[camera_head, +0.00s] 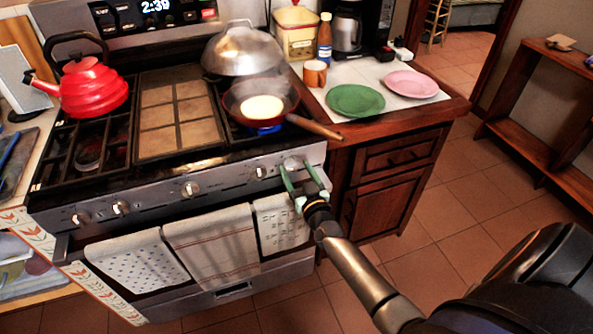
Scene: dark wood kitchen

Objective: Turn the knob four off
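The stove's front panel (155,197) carries a row of several round knobs. The rightmost knob (292,163) is pale and sits at the right end of the panel. My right gripper (296,168) has its two green fingers spread, one on each side of that knob; whether they touch it I cannot tell. Another knob (260,172) is just left of it. A blue flame (265,129) shows under the frying pan (235,104), which holds a pale round food (262,108). My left gripper is not in view.
The pan's wooden handle (315,125) sticks out over the counter edge, above my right gripper. Towels (212,243) hang on the oven front below. A red kettle (93,88) and domed lid (243,50) stand on the stove. Plates (355,100) lie right; floor there is clear.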

